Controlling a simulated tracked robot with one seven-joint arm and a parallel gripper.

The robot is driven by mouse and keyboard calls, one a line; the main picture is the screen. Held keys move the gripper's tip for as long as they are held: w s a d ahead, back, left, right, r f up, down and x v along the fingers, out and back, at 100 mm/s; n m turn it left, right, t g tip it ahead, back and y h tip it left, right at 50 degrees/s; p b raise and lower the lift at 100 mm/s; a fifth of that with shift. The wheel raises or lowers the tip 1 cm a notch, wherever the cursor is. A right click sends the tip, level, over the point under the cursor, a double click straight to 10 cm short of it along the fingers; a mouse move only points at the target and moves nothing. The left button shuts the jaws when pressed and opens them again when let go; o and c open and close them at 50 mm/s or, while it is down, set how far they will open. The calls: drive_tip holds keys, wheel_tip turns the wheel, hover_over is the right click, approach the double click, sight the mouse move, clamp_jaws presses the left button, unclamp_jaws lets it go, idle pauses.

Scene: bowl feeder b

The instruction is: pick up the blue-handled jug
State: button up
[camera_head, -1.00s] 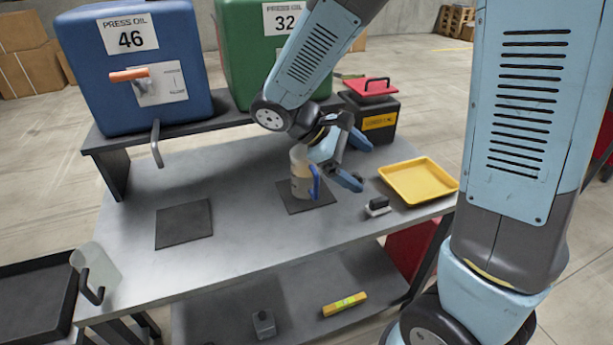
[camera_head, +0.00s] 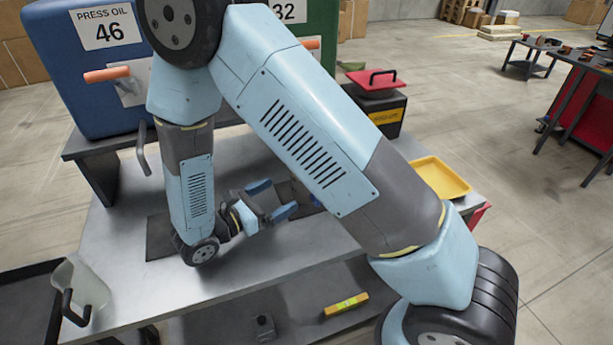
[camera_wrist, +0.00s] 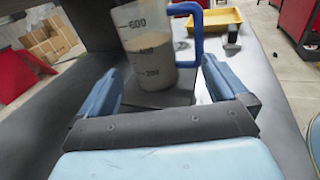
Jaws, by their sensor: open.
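The blue-handled jug is a clear measuring jug with dark graduation marks, holding greyish-tan contents. In the wrist view the jug (camera_wrist: 150,45) stands upright on a dark mat, ahead of my gripper and between the lines of its fingers, its blue handle on the right. In the head view my arm hides most of it; only a bit of blue handle (camera_head: 317,201) shows. My gripper (camera_head: 283,196) is open, low over the table, left of the jug and pointing right. Its two blue fingers also show in the wrist view (camera_wrist: 160,80); I cannot tell whether they touch the jug.
A yellow tray (camera_head: 440,180) lies at the table's right end. A black box with a red lid (camera_head: 375,85) stands behind. Blue (camera_head: 75,70) and green (camera_head: 318,30) oil tanks stand at the back. A dark-handled jug (camera_head: 82,285) is at the left edge.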

sight(295, 184)
drive_tip(key=shift+w+a+f+n+t, duration=0.25)
drive_tip(key=shift+a+f+n+t, duration=0.15)
drive_tip(key=shift+a+f+t, duration=0.15)
drive_tip(key=x, duration=0.8)
drive_tip(key=shift+w+d+f, duration=0.15)
drive_tip(key=shift+w+d, duration=0.05)
drive_tip(key=shift+f+x, duration=0.15)
drive_tip(key=shift+x, duration=1.15)
drive_tip(key=shift+f+x, duration=0.15)
drive_tip(key=shift+x, duration=1.2)
drive_tip(key=shift+w+a, duration=0.1)
drive_tip(key=shift+a, duration=0.05)
